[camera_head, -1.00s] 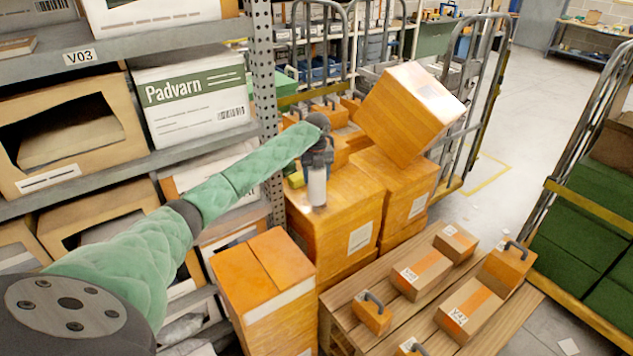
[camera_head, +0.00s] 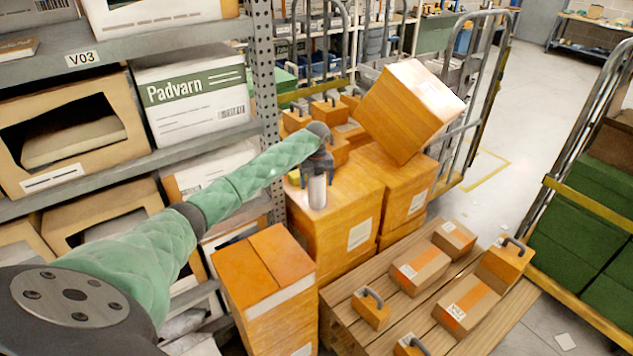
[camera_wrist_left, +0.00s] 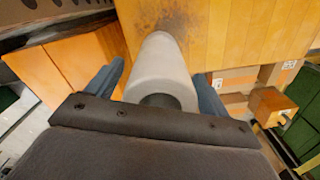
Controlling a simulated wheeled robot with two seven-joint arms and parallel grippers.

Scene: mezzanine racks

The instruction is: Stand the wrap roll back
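The wrap roll (camera_head: 317,191) is a pale grey-white cylinder standing upright on top of a large orange carton (camera_head: 338,222) beside the rack. My left gripper (camera_head: 318,172) is above it, pointing down, with its fingers on either side of the roll's upper part. In the left wrist view the roll (camera_wrist_left: 160,68), with its dark core end towards me, lies between the two blue-grey fingers (camera_wrist_left: 162,80). The fingers look spread, with narrow gaps to the roll. Whether one side touches is hard to tell. My right gripper is not in view.
A tilted orange carton (camera_head: 410,108) rests on the stack just right of the gripper. The rack upright (camera_head: 264,90) is close on the left. A slatted pallet (camera_head: 345,300) with small handled boxes is in front. A roll cage (camera_head: 590,215) stands at right.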

